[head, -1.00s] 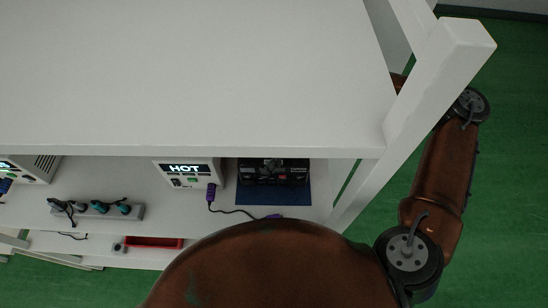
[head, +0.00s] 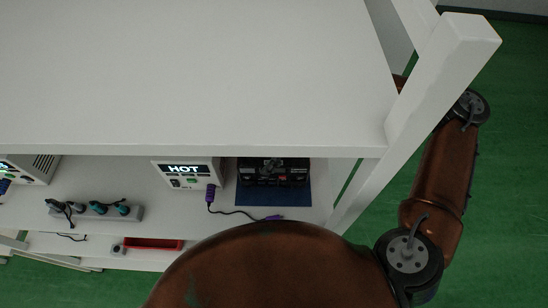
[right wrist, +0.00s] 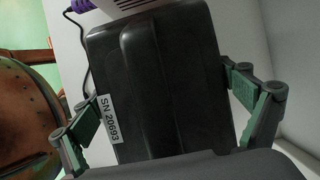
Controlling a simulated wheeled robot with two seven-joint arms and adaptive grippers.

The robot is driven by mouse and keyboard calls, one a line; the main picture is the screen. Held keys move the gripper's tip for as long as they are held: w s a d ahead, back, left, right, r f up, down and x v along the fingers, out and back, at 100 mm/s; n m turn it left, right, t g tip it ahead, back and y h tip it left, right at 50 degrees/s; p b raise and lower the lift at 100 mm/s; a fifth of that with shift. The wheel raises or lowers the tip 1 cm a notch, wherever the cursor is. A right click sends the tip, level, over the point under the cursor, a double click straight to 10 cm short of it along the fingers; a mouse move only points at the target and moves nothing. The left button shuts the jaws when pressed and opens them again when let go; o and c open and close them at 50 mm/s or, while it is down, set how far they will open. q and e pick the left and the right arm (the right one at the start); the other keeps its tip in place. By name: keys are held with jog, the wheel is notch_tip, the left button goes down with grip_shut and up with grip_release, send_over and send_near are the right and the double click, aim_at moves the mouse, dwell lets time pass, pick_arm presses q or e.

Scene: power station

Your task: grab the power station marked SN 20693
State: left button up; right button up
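The power station (right wrist: 162,80) is a black box with a white label (right wrist: 108,120) reading "SN 20693" on its left side in the right wrist view. In the head view, a black box with red details (head: 273,171) sits on a blue mat (head: 290,198) at the right end of the shelf. My right gripper (right wrist: 167,85) has its green fingers spread, one on each side of the power station, with the tips very close to its edges. I see no clear squeeze. The tabletop hides this gripper in the head view. My left gripper is not in view.
A white box (head: 186,174) with a "HOT" display stands left of the black box, with a purple-plugged cable (head: 235,211). A power strip (head: 97,209) and another white box (head: 35,167) are farther left. The white tabletop (head: 190,75) and leg (head: 420,110) bound the space.

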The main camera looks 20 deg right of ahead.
jog(key=c, duration=1.3)
jog(key=shift+a+r, duration=0.1)
jog(key=shift+r, duration=0.05)
